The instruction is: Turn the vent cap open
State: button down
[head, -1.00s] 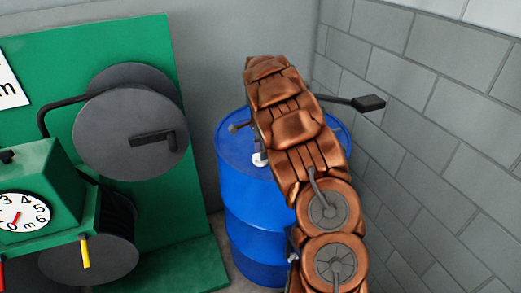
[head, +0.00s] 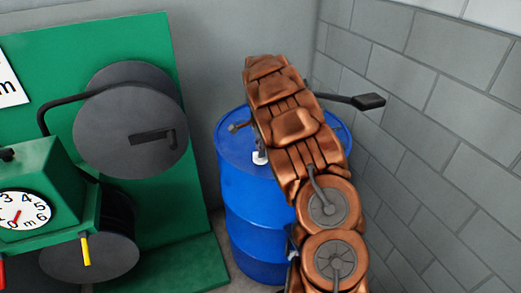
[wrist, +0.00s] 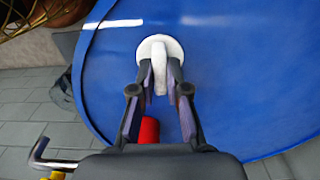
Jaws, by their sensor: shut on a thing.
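The vent cap (wrist: 161,60) is a white round disc with a raised bar across it, on the blue drum's top (wrist: 230,70) in the wrist view. Its bar points roughly up and down in that picture. My gripper (wrist: 160,84) is shut on the bar, with one finger against each side. In the head view a small white part (head: 260,157) shows on the drum top (head: 228,150), just left of my copper-coloured arm. My gripper is mostly hidden behind the arm in that view.
A red part (wrist: 149,130) shows under my gripper in the wrist view. A black-ended lever (head: 369,101) sticks out right of my arm. Left stands a green machine (head: 40,190) with grey discs. A grey block wall (head: 430,130) is close on the right.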

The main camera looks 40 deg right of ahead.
jog(key=n+b, duration=0.3)
jog(key=shift+a+f, duration=0.1)
jog(key=shift+f, duration=0.1)
jog(key=n+b, duration=0.3)
jog(key=n, duration=0.2)
jog(key=shift+n, duration=0.4)
jog(key=n+b, duration=0.1)
jog(key=n, duration=0.1)
jog(key=n+b, duration=0.1)
jog(key=n, duration=0.1)
jog(key=shift+r+n, duration=0.2)
jog(key=shift+n, duration=0.1)
jog(key=shift+r+n+b, duration=0.1)
jog(key=shift+n+b, duration=0.4)
jog(key=shift+n, duration=1.7)
jog(key=c, duration=1.2)
grip_release()
jog(key=shift+o, duration=0.2)
notch_tip(320, 180, up, 12)
